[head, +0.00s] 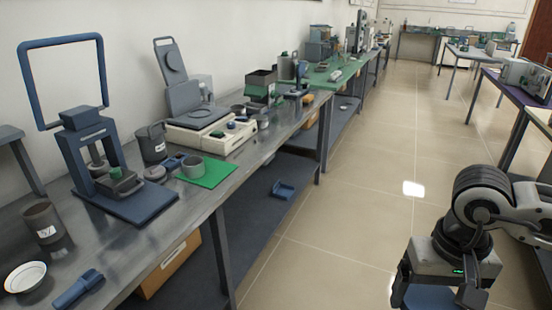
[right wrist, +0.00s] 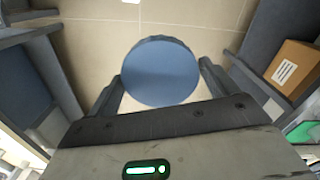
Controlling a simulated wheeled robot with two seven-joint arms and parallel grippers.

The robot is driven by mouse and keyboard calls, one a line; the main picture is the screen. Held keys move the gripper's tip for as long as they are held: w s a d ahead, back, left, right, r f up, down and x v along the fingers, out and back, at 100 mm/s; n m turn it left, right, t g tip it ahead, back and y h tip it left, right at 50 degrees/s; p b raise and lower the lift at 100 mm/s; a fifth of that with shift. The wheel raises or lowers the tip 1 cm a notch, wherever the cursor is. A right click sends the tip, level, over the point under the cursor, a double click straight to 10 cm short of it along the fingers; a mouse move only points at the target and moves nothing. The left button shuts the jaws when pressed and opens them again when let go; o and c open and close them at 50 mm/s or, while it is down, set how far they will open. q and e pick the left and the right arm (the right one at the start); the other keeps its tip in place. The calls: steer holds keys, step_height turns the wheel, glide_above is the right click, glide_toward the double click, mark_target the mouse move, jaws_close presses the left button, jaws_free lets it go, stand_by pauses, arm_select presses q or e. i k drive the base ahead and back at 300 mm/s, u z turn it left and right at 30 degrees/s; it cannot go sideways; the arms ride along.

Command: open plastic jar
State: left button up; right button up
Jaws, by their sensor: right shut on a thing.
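My right gripper (head: 438,298) is at the lower right of the head view, out over the floor and away from the bench. It is shut on a round blue lid-like disc (head: 428,297). In the right wrist view the disc (right wrist: 161,72) sits between the two fingers (right wrist: 160,90), its flat round face towards the camera and its edge slightly ridged. Whether a jar body is beneath the disc is hidden. I cannot pick out a plastic jar for sure elsewhere. My left gripper is out of view.
A long grey bench (head: 140,245) runs along the left wall. It carries a blue frame stand (head: 130,205), a brown cup (head: 45,225), a white bowl (head: 25,277) and a green mat (head: 215,176). A cardboard box (head: 170,265) is below. The tiled floor (head: 350,220) is open.

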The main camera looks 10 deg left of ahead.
mark_target(40, 216)
steer(key=z, duration=0.05)
steer(key=i, duration=0.75)
steer(key=u, duration=2.9)
steer(key=i, duration=0.5)
steer(key=u, duration=0.05)
